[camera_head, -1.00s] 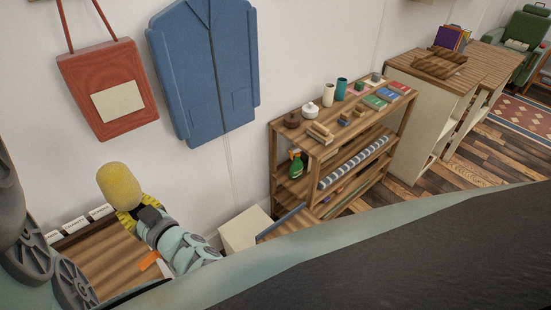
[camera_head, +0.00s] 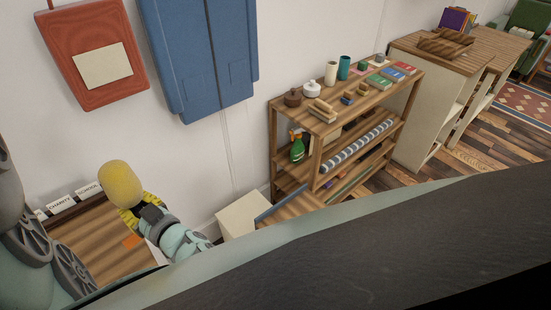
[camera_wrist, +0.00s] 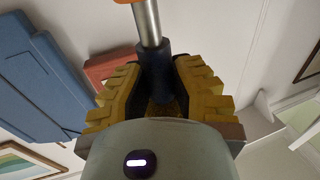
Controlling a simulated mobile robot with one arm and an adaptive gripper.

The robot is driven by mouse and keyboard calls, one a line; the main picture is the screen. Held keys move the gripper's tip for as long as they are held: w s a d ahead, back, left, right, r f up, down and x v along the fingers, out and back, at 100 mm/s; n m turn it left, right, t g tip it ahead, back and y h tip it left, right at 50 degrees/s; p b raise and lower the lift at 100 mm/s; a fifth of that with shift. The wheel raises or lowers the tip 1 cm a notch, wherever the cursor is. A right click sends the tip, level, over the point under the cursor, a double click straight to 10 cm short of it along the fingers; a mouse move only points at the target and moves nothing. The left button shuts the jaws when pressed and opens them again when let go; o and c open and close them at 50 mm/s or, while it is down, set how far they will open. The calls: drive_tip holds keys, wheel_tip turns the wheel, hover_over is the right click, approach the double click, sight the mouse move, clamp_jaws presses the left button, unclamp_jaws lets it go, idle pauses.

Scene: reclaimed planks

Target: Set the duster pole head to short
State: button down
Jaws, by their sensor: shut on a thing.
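The duster's rounded yellow head (camera_head: 120,184) stands up just above my gripper (camera_head: 142,216) in the head view. In the wrist view, my gripper (camera_wrist: 158,88) has its yellow stepped fingers closed on either side of the duster's dark sleeve (camera_wrist: 153,62). A bare metal pole (camera_wrist: 146,22) runs out of this sleeve toward the top edge, where a sliver of orange shows. The rest of the pole is cut off there. I cannot read a length setting.
Below my gripper is a wooden surface (camera_head: 85,240) with an orange piece (camera_head: 132,241) and white label cards at its back. A blue jacket (camera_head: 200,60) and red bag (camera_head: 95,55) hang behind. A pale box (camera_head: 240,217) and a loaded shelf (camera_head: 290,165) stand right.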

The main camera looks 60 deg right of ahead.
drive_tip(key=c, duration=1.1)
unclamp_jaws()
drive_tip(key=shift+s+f, duration=0.35)
drive_tip(key=shift+f, duration=0.15)
drive_tip(key=shift+c, duration=0.2)
drive_tip(key=o, duration=0.4)
drive_tip(key=shift+w+r, duration=0.1)
drive_tip(key=shift+r, duration=0.05)
drive_tip(key=shift+c, duration=0.2)
drive_tip(key=s, duration=1.2)
drive_tip(key=shift+a, duration=0.1)
